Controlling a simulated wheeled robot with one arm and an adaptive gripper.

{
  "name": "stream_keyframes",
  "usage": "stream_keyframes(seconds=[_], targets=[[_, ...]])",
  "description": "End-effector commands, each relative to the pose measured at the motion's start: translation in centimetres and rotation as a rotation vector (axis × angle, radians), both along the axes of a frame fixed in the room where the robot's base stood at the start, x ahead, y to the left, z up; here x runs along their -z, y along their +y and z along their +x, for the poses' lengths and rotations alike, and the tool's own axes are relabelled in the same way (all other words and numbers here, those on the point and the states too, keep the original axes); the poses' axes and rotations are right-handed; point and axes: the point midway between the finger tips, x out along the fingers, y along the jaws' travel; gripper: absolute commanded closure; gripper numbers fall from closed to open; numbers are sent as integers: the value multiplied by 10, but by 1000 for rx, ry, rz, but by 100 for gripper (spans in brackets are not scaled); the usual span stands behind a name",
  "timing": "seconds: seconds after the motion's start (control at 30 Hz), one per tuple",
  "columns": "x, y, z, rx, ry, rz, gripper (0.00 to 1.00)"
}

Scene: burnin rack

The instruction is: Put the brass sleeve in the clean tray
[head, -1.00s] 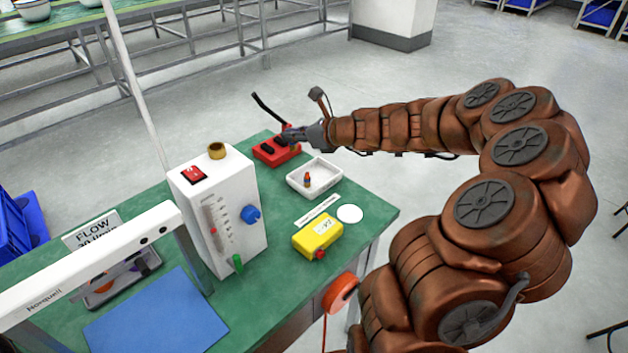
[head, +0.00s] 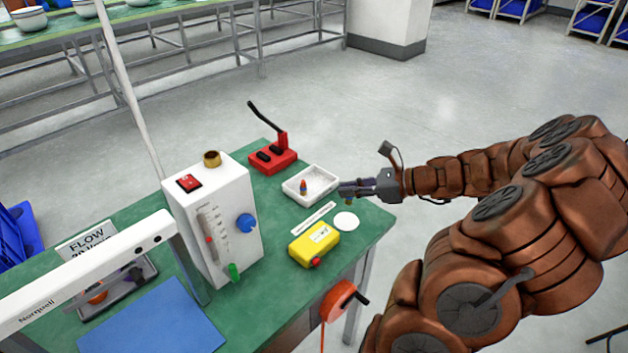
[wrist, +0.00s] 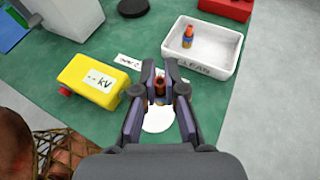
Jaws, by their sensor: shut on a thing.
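A brass-coloured ring (head: 212,158) also sits on top of the white flow box. The clean tray (head: 325,170) is white, shallow and marked CLEAN; it also shows in the wrist view (wrist: 215,68). It holds a small orange and blue piece (head: 303,187), which also shows in the wrist view (wrist: 187,38). My gripper is just right of the tray in the head view, held above the bench.
A red block (head: 273,162) with a black lever stands behind the tray. A yellow box (head: 315,244), a white label strip and a white disc (head: 346,221) lie in front. The tall white flow box (head: 225,240) stands left on the green bench. The tray's middle has free room.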

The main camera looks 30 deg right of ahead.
Motion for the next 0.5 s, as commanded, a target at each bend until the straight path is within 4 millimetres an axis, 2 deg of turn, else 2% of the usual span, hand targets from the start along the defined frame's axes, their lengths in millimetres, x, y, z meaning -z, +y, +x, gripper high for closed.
stream_keyframes(seconds=[0.5], targets=[[9, -4, 90, -4, 3, 4, 100]])
